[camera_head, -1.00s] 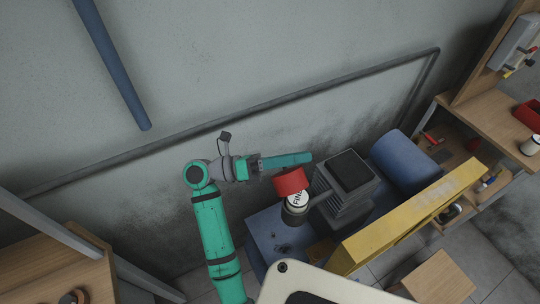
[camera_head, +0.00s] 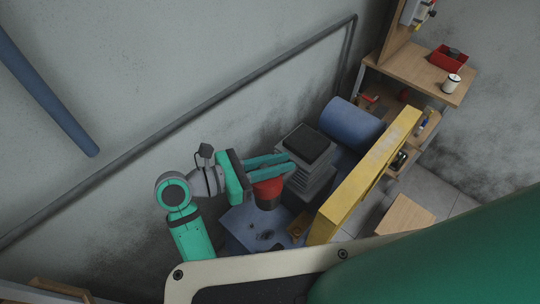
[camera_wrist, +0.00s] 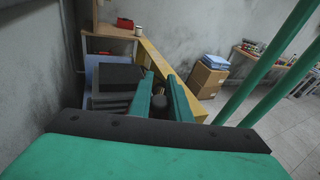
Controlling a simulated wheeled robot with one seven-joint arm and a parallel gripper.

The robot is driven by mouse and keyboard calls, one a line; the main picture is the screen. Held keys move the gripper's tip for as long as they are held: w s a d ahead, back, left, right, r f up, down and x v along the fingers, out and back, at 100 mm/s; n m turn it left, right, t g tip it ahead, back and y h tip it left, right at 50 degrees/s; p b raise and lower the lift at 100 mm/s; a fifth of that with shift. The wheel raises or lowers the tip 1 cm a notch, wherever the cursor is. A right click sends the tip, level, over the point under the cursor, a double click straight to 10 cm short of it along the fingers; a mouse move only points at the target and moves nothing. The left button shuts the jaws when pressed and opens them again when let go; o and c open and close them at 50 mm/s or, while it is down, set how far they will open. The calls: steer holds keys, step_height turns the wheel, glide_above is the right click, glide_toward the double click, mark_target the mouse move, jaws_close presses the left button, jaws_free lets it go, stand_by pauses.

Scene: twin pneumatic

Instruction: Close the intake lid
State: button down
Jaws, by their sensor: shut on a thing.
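The intake lid appears to be the red, round part (camera_head: 267,188) with a dark lower end, above the left part of the blue machine in the head view. My gripper (camera_head: 291,162) is over it, its two teal fingers pointing right across its top. In the wrist view my gripper (camera_wrist: 160,82) has its fingers slightly apart, with a dark round piece (camera_wrist: 161,106) between them. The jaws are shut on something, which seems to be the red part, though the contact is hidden. I cannot tell whether the lid is seated.
The ribbed dark block (camera_head: 306,146) stands right beside the fingers. A blue tank (camera_head: 352,125) and a long yellow guard (camera_head: 365,175) lie farther right. A wooden bench (camera_head: 415,75) holds a red bin (camera_head: 448,58). A grey wall pipe (camera_head: 220,110) runs behind my arm.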

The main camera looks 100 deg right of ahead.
steer(key=shift+s+a+f, duration=0.15)
steer(key=shift+a+f, duration=0.2)
steer(key=shift+f, duration=0.15)
steer(key=c, duration=1.6)
jaws_free()
steer(key=shift+c, duration=0.2)
steer(key=shift+w, duration=0.35)
steer(key=v, duration=1)
steer(key=shift+a, duration=0.2)
steer(key=shift+s, duration=0.15)
